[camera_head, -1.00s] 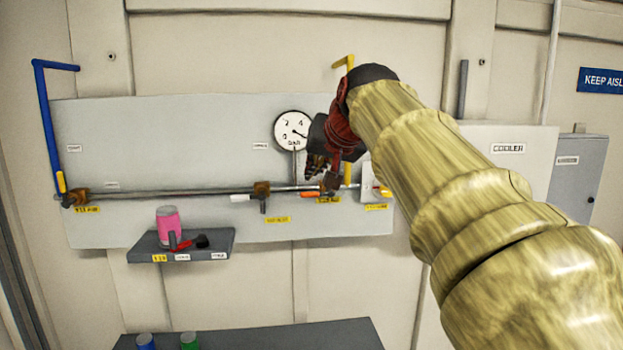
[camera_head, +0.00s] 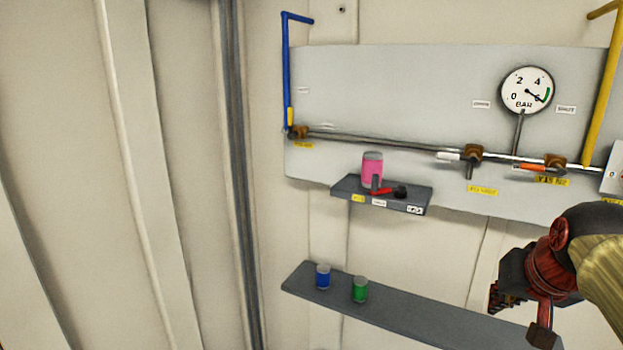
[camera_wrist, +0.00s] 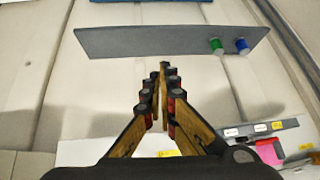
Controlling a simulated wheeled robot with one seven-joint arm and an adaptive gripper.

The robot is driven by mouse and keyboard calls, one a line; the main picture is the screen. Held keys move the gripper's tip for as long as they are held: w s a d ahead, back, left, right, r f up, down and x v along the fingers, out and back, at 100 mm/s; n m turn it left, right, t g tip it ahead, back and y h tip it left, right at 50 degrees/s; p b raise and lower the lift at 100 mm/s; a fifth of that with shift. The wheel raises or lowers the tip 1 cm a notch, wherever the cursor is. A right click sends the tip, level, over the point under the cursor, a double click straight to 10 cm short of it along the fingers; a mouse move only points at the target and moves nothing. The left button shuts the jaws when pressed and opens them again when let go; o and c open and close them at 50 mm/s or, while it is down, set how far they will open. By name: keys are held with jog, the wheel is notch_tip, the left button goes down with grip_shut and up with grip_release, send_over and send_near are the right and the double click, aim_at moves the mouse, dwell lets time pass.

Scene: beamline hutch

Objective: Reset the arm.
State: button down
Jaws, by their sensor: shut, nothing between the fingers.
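My gripper (camera_head: 497,299) is at the lower right of the head view, below the valve panel and in front of the long lower shelf's right part. In the wrist view its fingers (camera_wrist: 160,84) are closed together with nothing between them. The fingers point toward the wall, and the long shelf (camera_wrist: 150,40) appears beyond their tips. My gripper touches nothing that I can see. My arm enters the head view from the right edge.
The grey panel (camera_head: 400,90) carries a gauge (camera_head: 527,90), a pipe with valves, and blue (camera_head: 286,75) and yellow (camera_head: 603,90) pipes. A small shelf (camera_head: 420,209) holds a pink can (camera_head: 372,168) and a red-handled item. Blue (camera_head: 323,276) and green (camera_head: 360,289) cans stand on the long shelf.

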jog(key=s+a+f+n+b, duration=0.1)
jog(key=s+a+f+b, duration=0.3)
jog(key=f, duration=0.5)
jog(key=s+a+f+n+g+y+b, duration=0.1)
jog(key=s+a+f+b, duration=0.3)
jog(key=f, duration=0.5)
jog(key=s+a+f+n+y+b, duration=0.1)
jog(key=s+a+f+n+b, duration=0.2)
jog(key=a+f, duration=0.5)
notch_tip(320, 180, down, 2)
jog(key=shift+s+f+b, duration=0.1)
jog(key=shift+s+b, duration=0.5)
jog(key=shift+s, duration=0.15)
jog(key=shift+d, duration=0.15)
